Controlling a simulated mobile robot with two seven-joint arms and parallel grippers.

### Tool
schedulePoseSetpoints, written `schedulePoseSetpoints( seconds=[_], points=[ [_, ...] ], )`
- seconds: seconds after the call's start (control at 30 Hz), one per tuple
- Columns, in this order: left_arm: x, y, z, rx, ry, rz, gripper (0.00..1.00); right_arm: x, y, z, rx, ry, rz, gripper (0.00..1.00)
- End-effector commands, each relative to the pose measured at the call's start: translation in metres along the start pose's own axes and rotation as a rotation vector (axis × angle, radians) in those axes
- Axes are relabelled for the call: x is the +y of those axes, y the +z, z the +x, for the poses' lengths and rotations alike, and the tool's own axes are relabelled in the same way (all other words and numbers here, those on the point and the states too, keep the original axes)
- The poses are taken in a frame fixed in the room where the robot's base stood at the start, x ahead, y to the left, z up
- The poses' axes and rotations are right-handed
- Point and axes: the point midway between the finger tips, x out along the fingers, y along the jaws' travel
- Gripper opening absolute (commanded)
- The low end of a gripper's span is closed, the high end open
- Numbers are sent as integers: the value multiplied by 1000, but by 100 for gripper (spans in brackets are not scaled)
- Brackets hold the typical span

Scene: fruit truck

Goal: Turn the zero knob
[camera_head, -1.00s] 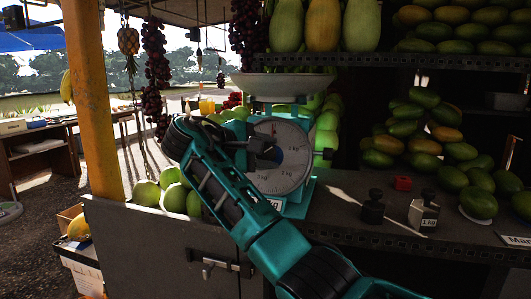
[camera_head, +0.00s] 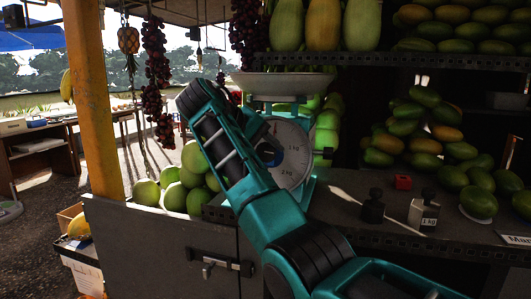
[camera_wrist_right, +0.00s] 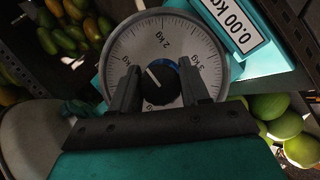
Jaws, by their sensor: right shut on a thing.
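The teal scale has a round white dial (camera_head: 297,165), partly hidden by my right arm in the head view. In the right wrist view the dial (camera_wrist_right: 125,45) shows kilogram marks. A black knob with a white line (camera_wrist_right: 160,83), the zero knob, sits low on its face with some blue behind it. My right gripper (camera_wrist_right: 158,88) has one finger on each side of the knob and is shut on it. In the head view the right gripper (camera_head: 270,152) is a dark shape at the dial, mostly hidden behind my arm. My left gripper is not in view.
A "0.00 KG" label (camera_wrist_right: 227,20) is beside the dial. A pan (camera_head: 284,84) tops the scale. Green fruit (camera_head: 185,180) is heaped left of the scale.

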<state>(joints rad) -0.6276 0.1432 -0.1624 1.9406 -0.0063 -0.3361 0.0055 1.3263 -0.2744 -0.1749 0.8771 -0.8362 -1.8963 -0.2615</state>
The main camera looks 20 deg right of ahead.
Motion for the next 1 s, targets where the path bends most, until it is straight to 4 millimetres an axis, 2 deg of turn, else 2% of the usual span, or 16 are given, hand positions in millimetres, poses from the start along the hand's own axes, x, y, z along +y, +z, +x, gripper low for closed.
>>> schedulePoseSetpoints(
  seconds=[0.6,0.63,0.87,1.0],
  points=[
    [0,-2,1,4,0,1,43,-1,1,1,-4,-24,39,15],
    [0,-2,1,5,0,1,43,-2,1,1,-4,-24,39,47],
    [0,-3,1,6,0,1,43,-1,1,1,-2,-23,39,68],
    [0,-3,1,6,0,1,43,-1,0,1,-1,-23,40,68]
  ],
)
